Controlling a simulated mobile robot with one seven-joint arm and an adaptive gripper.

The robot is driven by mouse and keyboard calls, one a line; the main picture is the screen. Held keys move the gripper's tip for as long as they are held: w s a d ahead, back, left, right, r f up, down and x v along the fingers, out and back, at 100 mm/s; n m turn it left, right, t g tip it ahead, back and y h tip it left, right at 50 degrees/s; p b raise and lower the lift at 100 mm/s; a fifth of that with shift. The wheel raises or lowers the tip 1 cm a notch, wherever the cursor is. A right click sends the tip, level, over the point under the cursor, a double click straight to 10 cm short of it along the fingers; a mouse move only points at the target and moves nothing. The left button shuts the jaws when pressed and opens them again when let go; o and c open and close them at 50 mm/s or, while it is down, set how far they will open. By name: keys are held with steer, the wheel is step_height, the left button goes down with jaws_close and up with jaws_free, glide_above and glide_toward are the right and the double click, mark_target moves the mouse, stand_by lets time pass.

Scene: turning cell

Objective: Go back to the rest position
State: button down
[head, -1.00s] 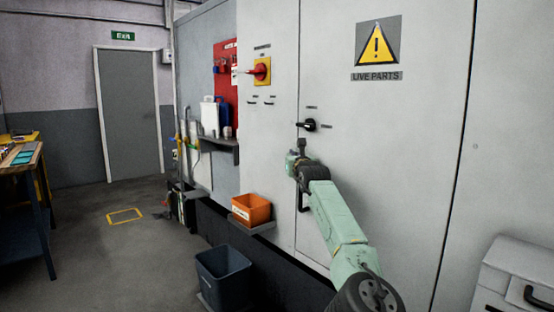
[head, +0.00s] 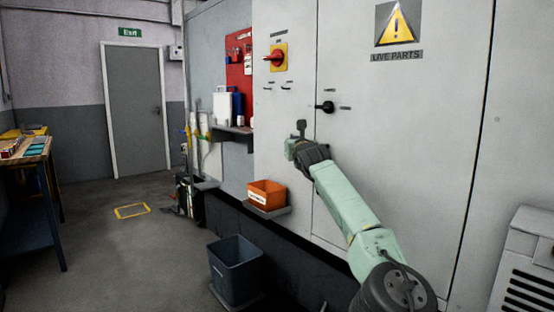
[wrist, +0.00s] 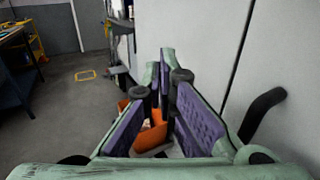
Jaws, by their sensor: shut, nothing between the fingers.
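My gripper (head: 298,140) is at the end of my pale green arm, in front of the grey cabinet doors (head: 420,130), below and left of a black rotary handle (head: 325,107). In the wrist view its two purple-padded fingers (wrist: 166,62) meet at the far tips, with nothing held between them. Behind and through the finger frame, part of an orange bin (wrist: 152,138) shows. The gripper is seen small and from behind in the head view, so its fingers are hard to make out there.
A black handle (wrist: 262,112) stands close at the right of the fingers. The orange bin (head: 267,193) sits on a small ledge, with a dark waste bin (head: 236,270) on the floor below. A workbench (head: 30,150) is at left. The floor between is open.

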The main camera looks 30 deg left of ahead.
steer(key=shift+s+a+b, duration=0.3)
steer(key=shift+s+b, duration=0.4)
steer(key=shift+s, duration=0.15)
steer(key=shift+s+a+b, duration=0.35)
steer(key=shift+s+b, duration=0.4)
steer(key=shift+s, duration=0.15)
steer(key=shift+s+a+b, duration=0.3)
steer(key=shift+s+b, duration=0.4)
steer(key=shift+s, duration=0.15)
